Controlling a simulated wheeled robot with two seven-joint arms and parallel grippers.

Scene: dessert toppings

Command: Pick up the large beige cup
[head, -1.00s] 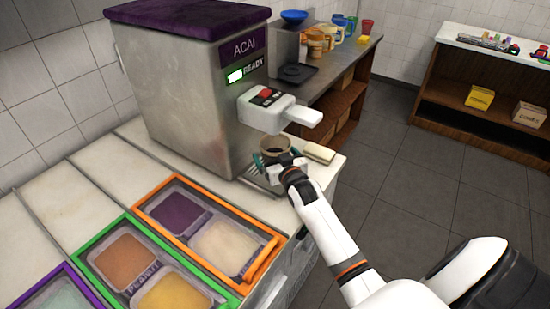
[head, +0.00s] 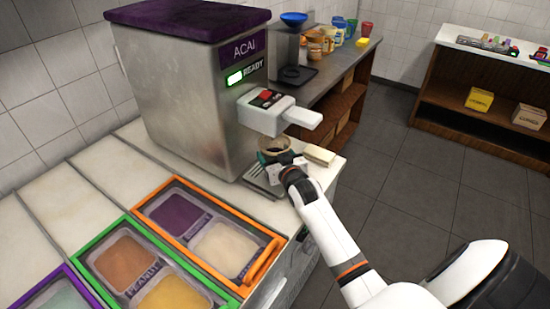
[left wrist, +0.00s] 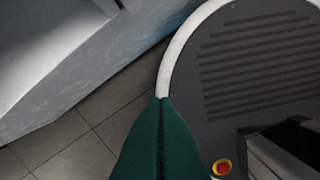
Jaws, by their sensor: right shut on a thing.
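A beige cup (head: 274,142) stands upright beneath the spout of the acai machine, over the metal drip grate. Only its rim and upper part show; my right gripper hides the rest. My right gripper (head: 277,157) has its teal fingers around the cup and is shut on it. I cannot tell whether the cup's base touches the grate. My left gripper is outside the head view. In the left wrist view its teal fingers (left wrist: 160,135) are together, with a seam between them and nothing held.
The acai machine (head: 190,90) with its white spout (head: 280,110) stands close above the cup. A pale block (head: 319,155) lies right of it. Topping trays in an orange frame (head: 158,182) and a green frame (head: 104,225) are in front. More cups (head: 316,50) stand on the back counter.

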